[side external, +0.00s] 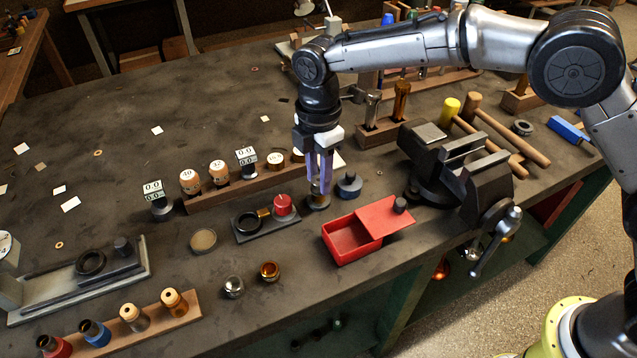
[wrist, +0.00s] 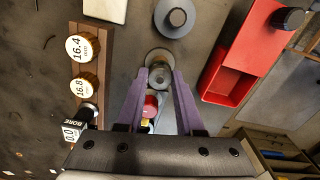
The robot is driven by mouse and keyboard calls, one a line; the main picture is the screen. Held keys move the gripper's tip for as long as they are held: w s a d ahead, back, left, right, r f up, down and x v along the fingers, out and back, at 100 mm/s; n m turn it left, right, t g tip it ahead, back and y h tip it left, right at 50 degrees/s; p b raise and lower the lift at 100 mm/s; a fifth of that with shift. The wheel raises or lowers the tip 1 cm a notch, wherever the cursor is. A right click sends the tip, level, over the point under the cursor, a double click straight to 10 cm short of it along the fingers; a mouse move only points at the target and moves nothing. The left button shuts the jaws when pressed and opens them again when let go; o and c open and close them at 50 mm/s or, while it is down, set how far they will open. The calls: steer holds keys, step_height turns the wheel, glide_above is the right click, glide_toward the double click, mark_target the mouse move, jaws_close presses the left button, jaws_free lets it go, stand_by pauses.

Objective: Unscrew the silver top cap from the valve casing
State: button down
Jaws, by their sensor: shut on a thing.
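My gripper (side external: 319,188) points straight down near the middle of the bench, its pale purple fingers closed around a small round silver top cap (wrist: 159,57). In the wrist view the fingertips (wrist: 160,70) sit on either side of this cap. The valve casing (side external: 318,203) stands upright on the bench under the fingers, only its low, dull brassy part showing in the side view. The fingers hide most of the cap there. I cannot tell whether the cap is still seated on the casing.
A blue-grey knobbed disc (side external: 349,185) stands close by. A red box (side external: 350,240) with its lid askew lies to the right, before the black vise (side external: 455,165). A grey plate with a red knob (side external: 283,205) and a wooden gauge rack (side external: 235,190) are left.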

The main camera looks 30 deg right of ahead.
steer(key=shift+n, duration=1.1)
steer(key=shift+c, duration=1.5)
jaws_free()
steer(key=m, duration=1.6)
